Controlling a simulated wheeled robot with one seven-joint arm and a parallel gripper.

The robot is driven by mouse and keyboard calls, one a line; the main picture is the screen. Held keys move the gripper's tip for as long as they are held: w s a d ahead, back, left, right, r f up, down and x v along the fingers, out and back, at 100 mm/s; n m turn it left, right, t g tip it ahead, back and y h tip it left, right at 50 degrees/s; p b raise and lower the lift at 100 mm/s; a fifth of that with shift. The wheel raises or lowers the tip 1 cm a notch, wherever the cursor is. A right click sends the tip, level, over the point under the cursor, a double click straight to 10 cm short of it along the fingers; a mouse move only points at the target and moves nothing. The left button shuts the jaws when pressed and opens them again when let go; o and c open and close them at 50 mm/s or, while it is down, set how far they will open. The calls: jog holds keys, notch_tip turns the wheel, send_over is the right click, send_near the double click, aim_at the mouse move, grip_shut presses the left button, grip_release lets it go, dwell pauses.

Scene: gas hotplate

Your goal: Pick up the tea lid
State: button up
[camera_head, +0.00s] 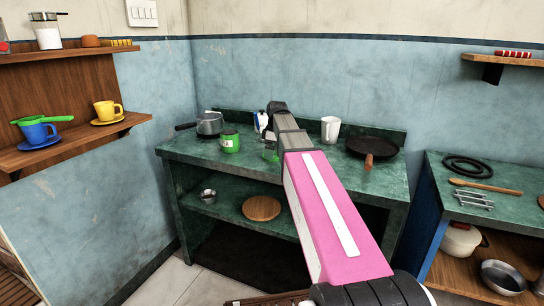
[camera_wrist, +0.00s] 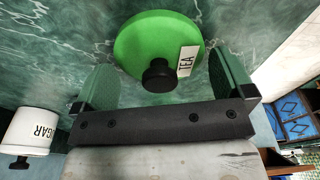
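The tea lid (camera_wrist: 150,45) is a round green piece with a black knob (camera_wrist: 159,76), in the upper middle of the wrist view. A white TEA label (camera_wrist: 187,61) shows at its right side. My gripper (camera_wrist: 160,80) is open, with one finger to the left of the knob and one to the right, both apart from it. Nothing is held between the fingers. In the camera_head view my pink arm reaches over the green counter (camera_head: 195,155) and hides most of the gripper area.
A white SUGAR canister (camera_wrist: 35,130) lies left of my gripper in the wrist view. On the counter, a green canister (camera_head: 231,141) and a saucepan (camera_head: 209,123) stand left of my arm.

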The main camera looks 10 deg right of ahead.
jog(key=c, duration=0.7)
